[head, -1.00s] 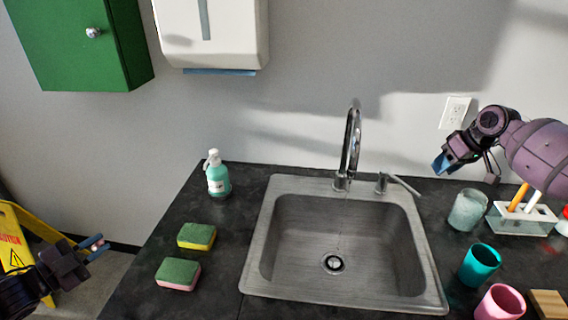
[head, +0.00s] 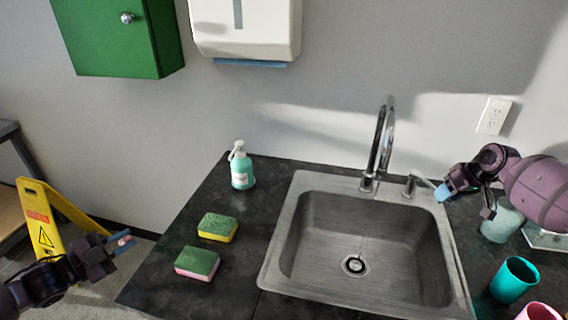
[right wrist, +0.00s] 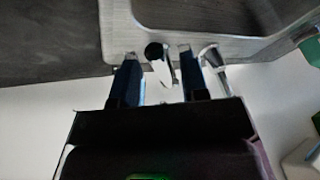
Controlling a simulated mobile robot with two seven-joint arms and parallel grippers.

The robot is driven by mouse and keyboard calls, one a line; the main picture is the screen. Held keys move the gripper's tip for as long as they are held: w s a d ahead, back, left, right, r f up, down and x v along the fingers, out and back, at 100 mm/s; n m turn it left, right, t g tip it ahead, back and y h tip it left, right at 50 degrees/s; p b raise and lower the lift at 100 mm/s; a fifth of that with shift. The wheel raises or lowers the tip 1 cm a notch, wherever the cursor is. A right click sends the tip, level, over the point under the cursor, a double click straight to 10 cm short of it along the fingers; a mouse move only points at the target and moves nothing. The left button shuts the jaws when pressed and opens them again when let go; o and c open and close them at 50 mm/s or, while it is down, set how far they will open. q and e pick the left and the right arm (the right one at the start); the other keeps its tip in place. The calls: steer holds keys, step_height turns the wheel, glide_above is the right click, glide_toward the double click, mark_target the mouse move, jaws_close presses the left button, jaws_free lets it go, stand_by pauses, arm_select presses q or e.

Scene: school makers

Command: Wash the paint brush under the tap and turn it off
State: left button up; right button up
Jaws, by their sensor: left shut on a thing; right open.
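The chrome tap (head: 383,140) stands behind the steel sink (head: 283,245). A thin pale line like a water stream shows below it over the drain. Its lever handle (head: 411,186) is just right of the spout. My right gripper (head: 442,192) is open at the lever's end. In the right wrist view the lever (right wrist: 161,68) lies between the open fingers (right wrist: 160,78), with no clear contact. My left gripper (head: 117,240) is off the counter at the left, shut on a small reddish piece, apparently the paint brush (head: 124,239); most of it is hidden.
Two sponges (head: 217,227) and a soap bottle (head: 241,168) are left of the sink. A glass jar (head: 502,222), a teal cup (head: 513,279) and a pink cup (head: 538,313) are at the right. A yellow floor sign (head: 38,215) stands behind my left arm.

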steer(key=shift+c, duration=0.3)
jaws_close()
